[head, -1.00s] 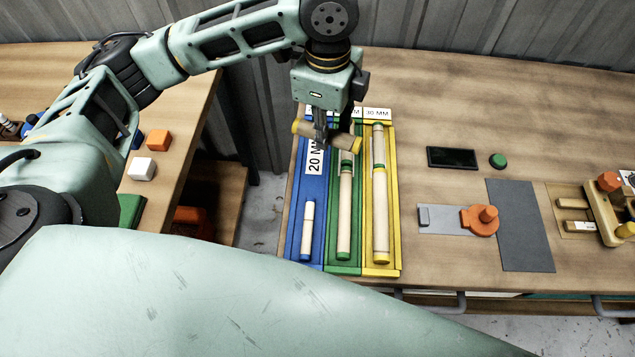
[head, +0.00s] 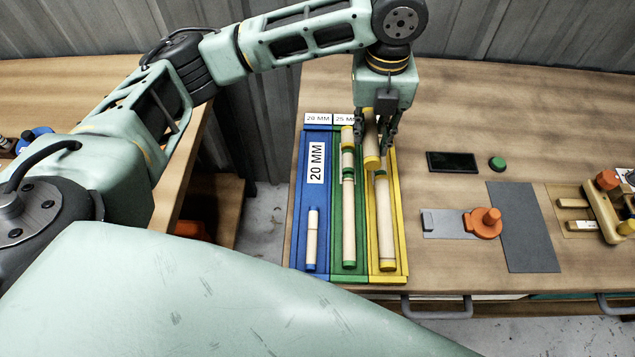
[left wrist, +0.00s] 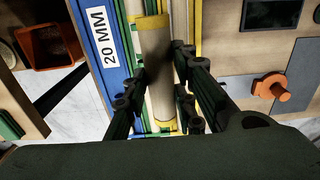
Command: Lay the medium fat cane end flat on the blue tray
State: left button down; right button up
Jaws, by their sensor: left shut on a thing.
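My left gripper (head: 373,137) is shut on a short, fat, pale cane end (head: 371,152) with yellow ends. It holds the piece over the upper part of the green and yellow trays, roughly in line with them. In the left wrist view the cane end (left wrist: 157,72) lies between the dark fingers. The blue tray (head: 315,205), marked 20 MM, is to the left of the gripper. A thin blue-ended cane (head: 312,240) lies in its lower part; its upper part is bare apart from the label. Whether the held piece touches anything below cannot be told. My right gripper is not in view.
The green tray (head: 334,225) and yellow tray (head: 402,250) hold canes lying lengthwise. To the right are a black panel (head: 451,160), a green button (head: 497,162), an orange fixture (head: 484,223) and a grey mat (head: 523,226). A floor gap separates the left table.

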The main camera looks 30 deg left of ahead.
pick_arm(q)
jog(key=p, duration=0.2)
send_over(316, 156)
notch_tip(316, 156, down, 7)
jog(key=shift+r, duration=0.1)
notch_tip(316, 156, down, 4)
jog(key=shift+r+p, duration=0.1)
jog(key=shift+p, duration=0.5)
jog(key=shift+f, duration=0.2)
jog(key=shift+f, duration=0.15)
jog(key=c, duration=1.4)
grip_release()
jog(key=shift+c, duration=0.2)
notch_tip(316, 156, up, 12)
jog(key=b, duration=0.2)
jog(key=shift+r, duration=0.2)
jog(key=shift+f, duration=0.1)
